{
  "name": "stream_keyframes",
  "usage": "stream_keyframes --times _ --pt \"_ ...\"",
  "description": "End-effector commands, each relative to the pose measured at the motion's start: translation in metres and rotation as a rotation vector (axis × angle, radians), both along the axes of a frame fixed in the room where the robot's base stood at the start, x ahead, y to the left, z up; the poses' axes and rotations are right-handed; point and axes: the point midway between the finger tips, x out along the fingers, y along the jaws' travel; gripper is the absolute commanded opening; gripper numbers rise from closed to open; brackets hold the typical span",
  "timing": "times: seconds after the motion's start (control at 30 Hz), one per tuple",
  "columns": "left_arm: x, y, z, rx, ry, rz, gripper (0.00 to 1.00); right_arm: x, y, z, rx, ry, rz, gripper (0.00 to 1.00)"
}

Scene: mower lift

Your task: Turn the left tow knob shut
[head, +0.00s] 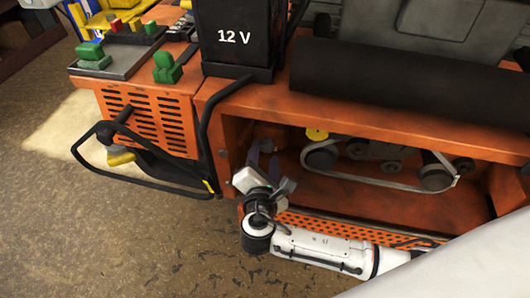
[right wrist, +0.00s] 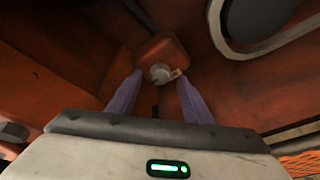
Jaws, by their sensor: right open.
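A small grey knob (right wrist: 160,73) sits on an orange block in the right wrist view, with a small pale tab at its right side. I take it for the left tow knob. My right gripper (right wrist: 157,92) is open, its two purple fingers pointing toward the knob, one on each side of it in the picture. Whether they touch it I cannot tell. In the head view the right gripper (head: 263,161) reaches into the left end of the orange machine's open bay. The knob is hard to make out there. My left gripper is not in view.
The orange machine's bay (head: 400,207) holds a belt over pulleys (head: 322,157) and a yellow disc (head: 317,134), right of my gripper. A black roll (head: 400,80) lies above the opening. A black bent bar (head: 150,180) juts out at the left. The floor in front is clear.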

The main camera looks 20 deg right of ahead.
Motion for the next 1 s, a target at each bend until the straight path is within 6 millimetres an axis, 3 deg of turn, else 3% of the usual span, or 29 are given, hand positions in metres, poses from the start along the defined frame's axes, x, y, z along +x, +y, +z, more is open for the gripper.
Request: stream_keyframes --times 0.4,0.67,1.0 --pt "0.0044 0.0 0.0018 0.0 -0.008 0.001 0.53 0.0099 -0.0048 -0.003 0.001 0.0 0.0 0.46" --pt "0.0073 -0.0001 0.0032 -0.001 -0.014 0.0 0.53 0.0096 -0.0047 -0.0032 0.001 0.0 -0.001 0.05" --pt "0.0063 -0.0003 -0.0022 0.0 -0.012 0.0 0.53 0.0086 -0.0047 -0.0056 0.052 -0.031 0.0 0.05"
